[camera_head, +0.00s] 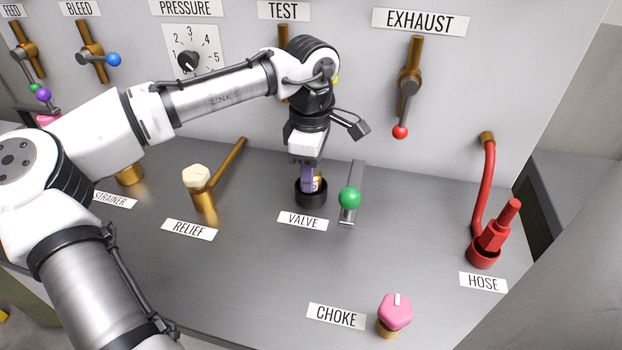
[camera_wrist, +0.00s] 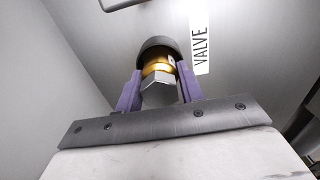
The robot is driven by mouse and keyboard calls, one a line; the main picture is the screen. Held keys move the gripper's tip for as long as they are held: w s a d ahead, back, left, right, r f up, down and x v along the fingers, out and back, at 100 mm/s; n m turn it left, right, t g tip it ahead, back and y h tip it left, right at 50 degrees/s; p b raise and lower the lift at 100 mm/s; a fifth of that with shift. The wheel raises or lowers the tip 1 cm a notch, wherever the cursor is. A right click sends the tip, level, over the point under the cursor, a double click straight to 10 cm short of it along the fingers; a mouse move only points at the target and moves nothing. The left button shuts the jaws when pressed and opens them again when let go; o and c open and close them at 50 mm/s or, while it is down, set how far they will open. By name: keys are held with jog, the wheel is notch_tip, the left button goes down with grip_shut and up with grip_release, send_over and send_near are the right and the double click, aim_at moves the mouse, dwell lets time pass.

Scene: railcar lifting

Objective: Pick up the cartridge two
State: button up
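I take the cartridge to be the gold-banded piece with a grey hexagonal top (camera_wrist: 158,92), set upright in the black round socket labelled VALVE (camera_head: 311,193). The socket rim also shows in the wrist view (camera_wrist: 157,48). My gripper (camera_head: 312,178) points down over this socket. In the wrist view its purple fingers (camera_wrist: 158,80) stand on either side of the cartridge, very close to it. Whether both fingers press on it cannot be told. In the head view the fingers hide most of the cartridge. Its lower part is hidden in the socket.
A green-knobbed lever (camera_head: 349,198) stands close to the right of the socket. The gold RELIEF valve (camera_head: 203,190) is to the left. The red HOSE fitting (camera_head: 492,238) and pink CHOKE knob (camera_head: 394,310) are at right and front. The grey panel (camera_head: 260,265) is bare in front.

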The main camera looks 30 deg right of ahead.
grip_shut()
jog(key=shift+r, duration=0.15)
